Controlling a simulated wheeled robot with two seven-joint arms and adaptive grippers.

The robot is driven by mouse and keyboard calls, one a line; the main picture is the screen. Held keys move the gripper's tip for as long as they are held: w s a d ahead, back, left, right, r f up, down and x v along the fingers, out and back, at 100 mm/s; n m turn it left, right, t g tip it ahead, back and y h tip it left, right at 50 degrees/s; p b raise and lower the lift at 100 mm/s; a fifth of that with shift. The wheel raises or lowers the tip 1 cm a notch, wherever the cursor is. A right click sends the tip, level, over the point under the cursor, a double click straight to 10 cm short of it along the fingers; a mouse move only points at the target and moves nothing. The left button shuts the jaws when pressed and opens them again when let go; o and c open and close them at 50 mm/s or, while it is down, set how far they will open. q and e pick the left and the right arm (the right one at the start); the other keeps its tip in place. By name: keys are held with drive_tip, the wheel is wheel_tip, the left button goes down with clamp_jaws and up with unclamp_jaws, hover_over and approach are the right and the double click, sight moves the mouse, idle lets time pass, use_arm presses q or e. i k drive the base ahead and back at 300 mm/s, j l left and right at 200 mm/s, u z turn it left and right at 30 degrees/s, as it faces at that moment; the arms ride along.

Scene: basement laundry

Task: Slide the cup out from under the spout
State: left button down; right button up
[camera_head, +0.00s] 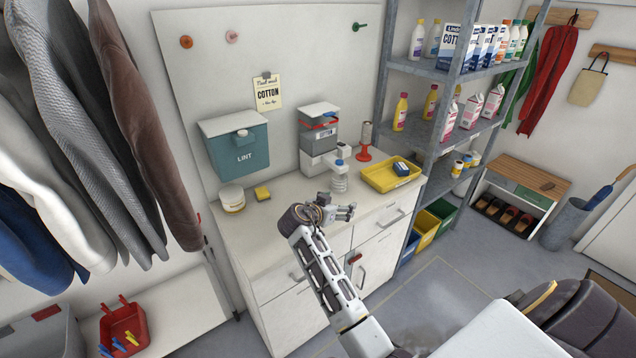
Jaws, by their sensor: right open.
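A grey and white dispenser (319,133) with a red band stands at the back of the white counter (262,229). A small white part with a dark top (344,150) shows at its right side; I cannot tell whether it is the spout or the cup. No cup shows clearly. A clear bottle with a blue cap (339,178) stands in front of the dispenser. My right gripper (347,212) is open and empty, over the counter's front part, nearer to me than the bottle and apart from the dispenser. My left gripper is out of view.
A yellow tray (377,183) with a dark blue item lies to the right, beside a red stand with a pale roll (365,142). A metal shelf (418,130) bounds the counter's right side.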

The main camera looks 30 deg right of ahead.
sight(339, 182)
drive_tip(key=i, duration=0.35)
drive_tip(key=i+l, duration=0.1)
drive_tip(key=l, duration=0.2)
drive_tip(key=i+l, duration=0.1)
drive_tip(key=l, duration=0.25)
drive_tip(key=i+l, duration=0.1)
drive_tip(key=l, duration=0.2)
drive_tip(key=u, duration=0.05)
